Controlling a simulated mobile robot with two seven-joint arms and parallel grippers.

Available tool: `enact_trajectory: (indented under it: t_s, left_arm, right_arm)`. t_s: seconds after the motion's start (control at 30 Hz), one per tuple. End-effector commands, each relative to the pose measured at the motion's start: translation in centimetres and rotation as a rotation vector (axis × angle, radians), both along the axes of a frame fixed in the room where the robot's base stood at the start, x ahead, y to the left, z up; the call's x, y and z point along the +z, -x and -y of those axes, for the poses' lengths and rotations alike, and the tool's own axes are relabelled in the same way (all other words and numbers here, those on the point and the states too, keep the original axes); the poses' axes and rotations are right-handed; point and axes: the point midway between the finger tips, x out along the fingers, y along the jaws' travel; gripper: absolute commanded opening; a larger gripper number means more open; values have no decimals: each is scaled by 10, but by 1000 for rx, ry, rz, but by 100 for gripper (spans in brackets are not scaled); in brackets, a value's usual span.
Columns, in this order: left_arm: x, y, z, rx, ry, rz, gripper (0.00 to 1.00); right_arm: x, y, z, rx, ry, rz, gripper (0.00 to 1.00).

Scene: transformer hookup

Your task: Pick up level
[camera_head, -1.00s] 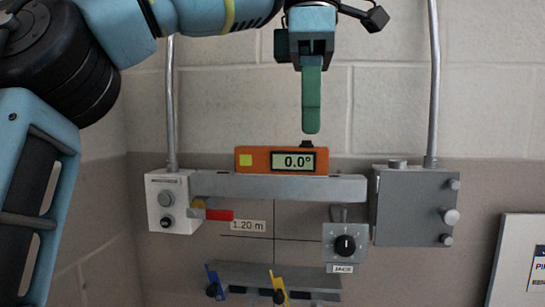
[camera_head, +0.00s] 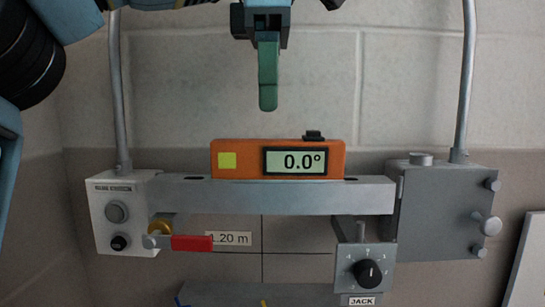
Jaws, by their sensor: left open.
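The level (camera_head: 240,160) is an orange box with a yellow-green square and a display reading 0.0°. It lies flat on top of a grey horizontal bar (camera_head: 290,198). A small black knob stands on its top, right of the middle. My left gripper (camera_head: 267,108) points down above the level with a gap between them. It is seen edge-on, so one green finger shows and the other is hidden behind it. Nothing shows between the fingers. My right gripper is out of view.
A white box (camera_head: 112,232) with knobs is at the bar's left end and a grey box (camera_head: 438,220) at its right. Vertical pipes rise from both. A red-handled lever (camera_head: 192,243) and a dial box labelled JACK (camera_head: 364,268) sit below the bar. The wall above is bare.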

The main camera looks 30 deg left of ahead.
Motion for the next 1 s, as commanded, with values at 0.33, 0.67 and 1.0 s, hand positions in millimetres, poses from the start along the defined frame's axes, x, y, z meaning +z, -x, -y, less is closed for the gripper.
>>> enact_trajectory:
  t_s: [0.33, 0.67, 1.0]
  left_arm:
    - [-17, -1, 0, -5, 1, -13, 53]
    - [-26, -1, 0, 0, 0, 0, 53]
    - [-38, -3, 0, -3, 1, -5, 53]
  right_arm:
    - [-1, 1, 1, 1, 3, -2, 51]
    - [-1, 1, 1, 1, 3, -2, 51]
    - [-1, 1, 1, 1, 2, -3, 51]
